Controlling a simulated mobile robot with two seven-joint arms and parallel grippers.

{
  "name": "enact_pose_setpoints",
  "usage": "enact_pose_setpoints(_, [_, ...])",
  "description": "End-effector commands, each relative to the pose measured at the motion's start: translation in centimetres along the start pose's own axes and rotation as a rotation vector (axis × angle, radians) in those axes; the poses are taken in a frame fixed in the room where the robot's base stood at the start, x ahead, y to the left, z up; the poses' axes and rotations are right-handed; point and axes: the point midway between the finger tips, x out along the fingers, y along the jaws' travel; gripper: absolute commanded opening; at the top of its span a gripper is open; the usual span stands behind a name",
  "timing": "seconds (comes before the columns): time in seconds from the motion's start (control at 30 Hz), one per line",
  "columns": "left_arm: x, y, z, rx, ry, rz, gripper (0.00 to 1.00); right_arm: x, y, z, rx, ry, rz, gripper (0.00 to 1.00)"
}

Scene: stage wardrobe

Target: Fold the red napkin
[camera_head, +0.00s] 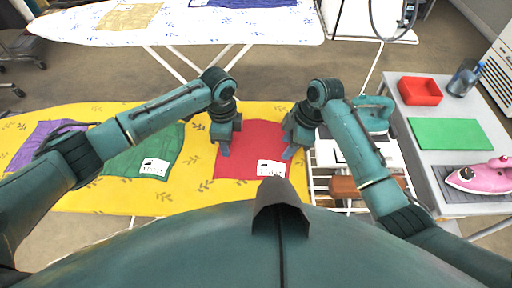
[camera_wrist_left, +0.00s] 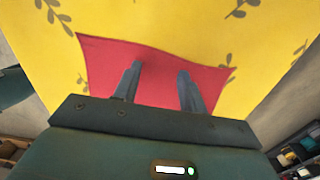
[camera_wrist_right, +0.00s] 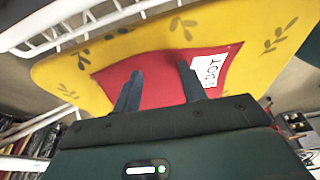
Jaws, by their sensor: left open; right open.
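The red napkin (camera_head: 250,136) lies flat and unfolded on the yellow ironing board (camera_head: 100,198), with a white printed label at its near right part. It also shows in the left wrist view (camera_wrist_left: 155,70) and the right wrist view (camera_wrist_right: 160,85). My left gripper (camera_head: 225,150) is open over the napkin's left side. My right gripper (camera_head: 289,153) is open over the napkin's right edge, close to the label. Both grippers are empty. I cannot tell whether the fingertips touch the cloth.
A green napkin (camera_head: 150,152) and a purple napkin (camera_head: 45,142) lie to the left on the same board. At right, a grey table (camera_head: 465,107) holds a red tray (camera_head: 420,91), a green mat (camera_head: 448,133) and a pink iron (camera_head: 482,176). Another ironing board (camera_head: 70,25) stands behind.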

Motion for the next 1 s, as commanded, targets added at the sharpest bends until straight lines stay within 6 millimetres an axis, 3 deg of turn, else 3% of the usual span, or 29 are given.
enact_pose_setpoints(0.37, [0.33,-0.01,-0.03,0.0,0.001,-0.001,0.41,0.34,-0.01,0.09,0.001,0.0,0.0,0.41])
enact_pose_setpoints(1.0, [0.31,0.03,0.0,0.0,0.0,0.001,0.15,0.32,-0.04,0.12,0.001,-0.001,-0.001,0.15])
